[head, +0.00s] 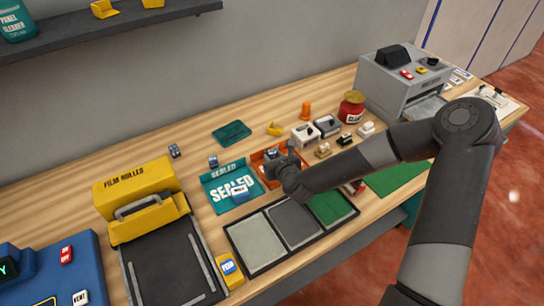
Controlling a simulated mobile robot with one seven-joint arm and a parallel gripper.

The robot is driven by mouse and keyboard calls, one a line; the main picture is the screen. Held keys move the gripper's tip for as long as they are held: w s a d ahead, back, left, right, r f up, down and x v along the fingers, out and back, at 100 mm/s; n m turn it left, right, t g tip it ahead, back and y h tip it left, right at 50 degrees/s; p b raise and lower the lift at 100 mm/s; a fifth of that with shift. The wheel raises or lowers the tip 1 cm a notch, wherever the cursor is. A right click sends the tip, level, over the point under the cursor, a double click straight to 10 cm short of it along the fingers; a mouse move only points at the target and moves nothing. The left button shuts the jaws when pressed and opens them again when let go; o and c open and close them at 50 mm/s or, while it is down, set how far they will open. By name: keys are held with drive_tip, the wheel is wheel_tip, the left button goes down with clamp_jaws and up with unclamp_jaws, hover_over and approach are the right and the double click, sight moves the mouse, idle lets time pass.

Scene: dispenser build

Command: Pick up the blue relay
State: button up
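Small dark blue blocks that look like relays stand on the wooden bench. One blue relay (174,151) is right of the yellow film box, and another blue relay (213,160) is at the back edge of the teal "SEALED" tray. A third dark bluish block (271,154) shows at the orange tray (259,165), right by my gripper (276,162). My gripper is low over this orange tray, and my wrist hides part of it. I cannot tell whether the fingers are open, shut or holding this block.
The teal "SEALED" tray (217,195) holds a labelled blue-white piece. A black tray with grey and green pads (257,243) lies in front. The yellow "FILM ROLLED" box (137,188) stands left. Small parts, a red jar (351,107) and a grey machine (398,85) stand right.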

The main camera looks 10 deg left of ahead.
drive_tip(key=c, duration=0.5)
drive_tip(key=shift+r, duration=0.1)
